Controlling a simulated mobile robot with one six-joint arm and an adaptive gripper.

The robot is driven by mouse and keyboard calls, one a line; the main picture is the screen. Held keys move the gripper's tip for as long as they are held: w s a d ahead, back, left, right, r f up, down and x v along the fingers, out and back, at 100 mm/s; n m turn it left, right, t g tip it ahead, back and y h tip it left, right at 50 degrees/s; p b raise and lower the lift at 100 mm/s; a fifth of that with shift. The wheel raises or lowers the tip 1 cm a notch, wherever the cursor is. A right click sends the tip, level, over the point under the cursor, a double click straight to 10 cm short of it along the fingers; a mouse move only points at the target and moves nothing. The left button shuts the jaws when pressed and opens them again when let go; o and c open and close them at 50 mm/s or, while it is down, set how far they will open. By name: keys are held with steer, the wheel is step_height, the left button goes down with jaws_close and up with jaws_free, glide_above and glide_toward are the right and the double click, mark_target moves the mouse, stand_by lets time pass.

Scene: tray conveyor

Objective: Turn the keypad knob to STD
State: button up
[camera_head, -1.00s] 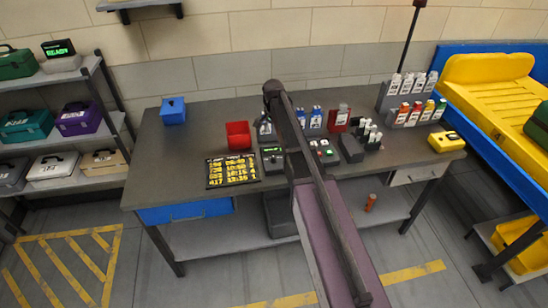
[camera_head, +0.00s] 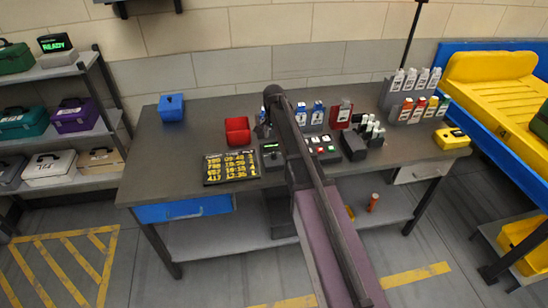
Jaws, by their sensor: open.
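A dark device with a small green display (camera_head: 270,149) stands on the grey workbench, just left of my arm. A panel with red, green and white buttons (camera_head: 322,149) sits just right of my arm. I cannot make out the knob or its STD mark; my arm may cover part of this equipment. My arm reaches from the bottom of the picture up over the bench. My gripper (camera_head: 262,126) shows only in part beside the far end of the arm, above the display device; its fingers are mostly hidden and I see nothing held in it.
A black board with yellow figures (camera_head: 231,168) lies left of the display device, with a red bin (camera_head: 238,131) behind it. A blue box (camera_head: 171,108) is at the back left. Bottle racks (camera_head: 407,105) and a yellow box (camera_head: 452,139) stand right. The bench's left part is clear.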

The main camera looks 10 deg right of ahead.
mark_target(274, 153)
steer(key=shift+f+b, duration=4)
steer(key=shift+f, duration=0.25)
jaws_close()
